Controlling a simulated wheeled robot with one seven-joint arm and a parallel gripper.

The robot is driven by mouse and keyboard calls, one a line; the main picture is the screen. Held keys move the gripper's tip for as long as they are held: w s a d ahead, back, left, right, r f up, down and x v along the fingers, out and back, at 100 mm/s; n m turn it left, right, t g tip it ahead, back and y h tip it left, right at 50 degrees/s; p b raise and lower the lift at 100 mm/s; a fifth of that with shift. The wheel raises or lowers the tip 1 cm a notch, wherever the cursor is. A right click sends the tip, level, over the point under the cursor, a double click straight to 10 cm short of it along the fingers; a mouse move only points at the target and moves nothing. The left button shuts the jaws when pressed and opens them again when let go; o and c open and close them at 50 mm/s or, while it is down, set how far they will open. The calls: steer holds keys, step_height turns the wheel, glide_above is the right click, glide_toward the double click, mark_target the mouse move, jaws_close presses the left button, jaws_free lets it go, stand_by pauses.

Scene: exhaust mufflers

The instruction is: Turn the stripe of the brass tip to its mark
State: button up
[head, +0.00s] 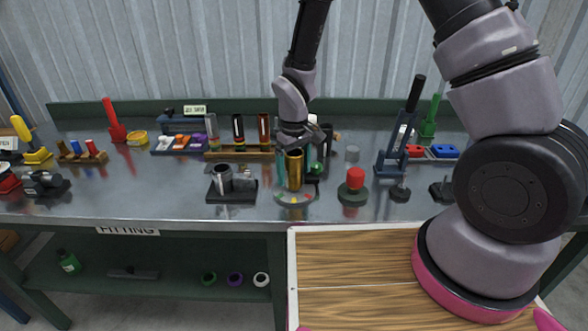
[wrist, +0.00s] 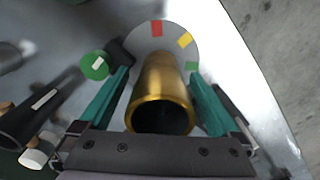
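The brass tip (head: 294,172) is a gold tube standing upright on a pale round plate (head: 283,200) near the front of the bench. In the wrist view the tip (wrist: 158,85) shows its dark open end. The plate (wrist: 138,42) carries a red mark (wrist: 157,28), a yellow mark (wrist: 185,39) and a green mark (wrist: 191,66). My gripper (wrist: 159,73) is open, with one teal finger on each side of the tip and a gap visible on both sides. No stripe can be made out on the tip.
A dark stand with a metal cup (head: 222,180) is left of the plate, and a red-topped knob (head: 355,178) is right of it. A wooden rack of tubes (head: 237,153) is behind. A green round thing (wrist: 95,66) is close to the left finger.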

steer(key=shift+r, duration=0.1)
step_height(320, 180, up, 10)
steer(key=shift+r, duration=0.1)
steer(key=s+d+r+m+t+y, duration=0.15)
steer(key=d+r+m, duration=0.25)
steer(key=d+r, duration=0.65)
steer(key=s+d+r+m+t+y, duration=0.1)
steer(key=s+d+r+m+t, duration=0.25)
steer(key=d+r, duration=0.65)
steer(key=s+d+r+m+t, duration=0.2)
steer(key=s+r+m, duration=0.2)
steer(key=s+r, duration=0.3)
steer(key=shift+s+d+r, duration=0.15)
steer(key=shift+r, duration=0.3)
steer(key=shift+h, duration=0.25)
